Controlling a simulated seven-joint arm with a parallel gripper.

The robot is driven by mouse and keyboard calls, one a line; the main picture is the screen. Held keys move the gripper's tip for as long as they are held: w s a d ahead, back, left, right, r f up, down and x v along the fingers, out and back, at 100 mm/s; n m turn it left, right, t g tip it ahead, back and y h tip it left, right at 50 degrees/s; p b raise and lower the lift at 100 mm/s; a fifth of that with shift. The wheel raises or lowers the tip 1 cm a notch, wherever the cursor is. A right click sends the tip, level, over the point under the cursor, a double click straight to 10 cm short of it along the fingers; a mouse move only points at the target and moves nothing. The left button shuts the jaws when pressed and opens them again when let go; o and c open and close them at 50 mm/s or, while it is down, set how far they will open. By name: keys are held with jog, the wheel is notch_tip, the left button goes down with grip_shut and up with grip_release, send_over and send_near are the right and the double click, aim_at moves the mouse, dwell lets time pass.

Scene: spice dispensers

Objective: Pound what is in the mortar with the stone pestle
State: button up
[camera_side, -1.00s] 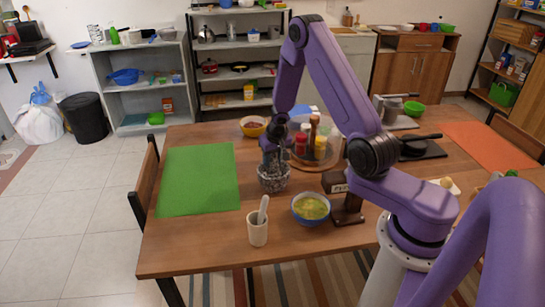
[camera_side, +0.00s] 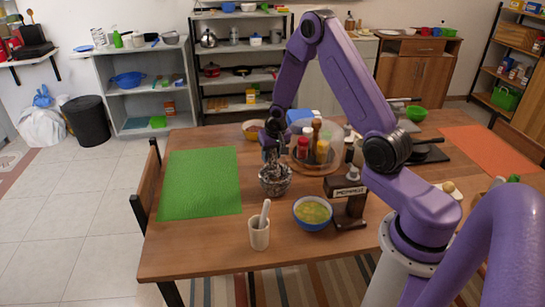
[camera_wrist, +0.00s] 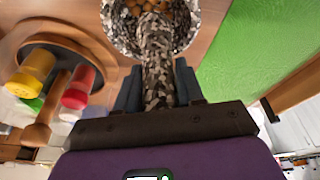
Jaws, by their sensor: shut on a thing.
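The speckled grey stone mortar (camera_side: 275,186) stands on the wooden table, right of the green mat. In the wrist view its rim (camera_wrist: 112,28) surrounds several round brown pieces (camera_wrist: 178,10). My gripper (camera_side: 271,150) is above the mortar, pointing down. In the wrist view my gripper (camera_wrist: 158,88) is shut on the speckled stone pestle (camera_wrist: 157,65). The pestle's far end reaches into the mortar among the brown pieces; whether it touches the bottom is hidden.
A smaller white mortar (camera_side: 259,237) with its own pestle stands in front. A blue bowl of yellow-green food (camera_side: 313,224) and a labelled dispenser (camera_side: 347,212) are to the right. Spice bottles on a round stand (camera_side: 303,165) are close behind right. The green mat (camera_side: 200,183) is clear.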

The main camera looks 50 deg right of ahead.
dwell(0.3)
jog(key=shift+f, duration=1.3)
jog(key=shift+w+f, duration=0.15)
jog(key=shift+f, duration=0.15)
jog(key=shift+r, duration=0.1)
jog(key=shift+v, duration=1.6)
jog(key=shift+a, duration=0.15)
